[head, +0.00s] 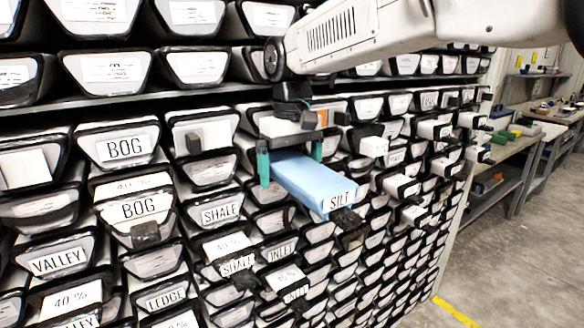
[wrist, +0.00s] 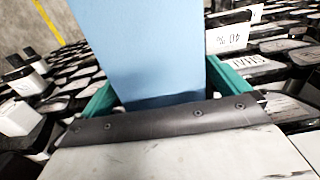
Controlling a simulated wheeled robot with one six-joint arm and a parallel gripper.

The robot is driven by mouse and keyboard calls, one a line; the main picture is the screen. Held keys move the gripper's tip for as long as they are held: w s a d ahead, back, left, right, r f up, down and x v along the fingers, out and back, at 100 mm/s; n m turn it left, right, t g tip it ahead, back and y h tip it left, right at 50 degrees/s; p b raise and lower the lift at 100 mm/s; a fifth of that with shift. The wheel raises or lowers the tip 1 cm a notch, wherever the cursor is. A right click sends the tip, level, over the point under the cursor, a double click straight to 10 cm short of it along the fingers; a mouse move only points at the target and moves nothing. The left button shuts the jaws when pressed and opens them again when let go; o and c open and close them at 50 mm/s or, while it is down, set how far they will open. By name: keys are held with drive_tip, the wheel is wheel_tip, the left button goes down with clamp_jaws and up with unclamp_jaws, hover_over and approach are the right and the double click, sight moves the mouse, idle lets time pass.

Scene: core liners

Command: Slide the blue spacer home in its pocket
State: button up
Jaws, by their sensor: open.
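The blue spacer (head: 312,182) is a long light-blue block that sticks out from the rack front among the liners, in the middle of the head view. A white SILT label shows at its near end. My gripper (head: 290,170) is open, with one teal finger on each side of the spacer. In the wrist view the spacer (wrist: 145,50) rises between the teal fingers of my gripper (wrist: 165,92), and a gap shows beside it on the left. Whether either finger touches it is unclear. The pocket opening is hidden behind my gripper and the spacer.
The rack holds rows of black-rimmed liners, such as the one labelled BOG (head: 125,147). Several white blocks with dark ends (head: 403,187) stick out to the right of the spacer. A workbench (head: 510,145) stands at far right, beside open floor (head: 520,260).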

sight(291, 160)
wheel_tip(291, 160, up, 8)
drive_tip(key=shift+f, duration=0.1)
idle(0.4)
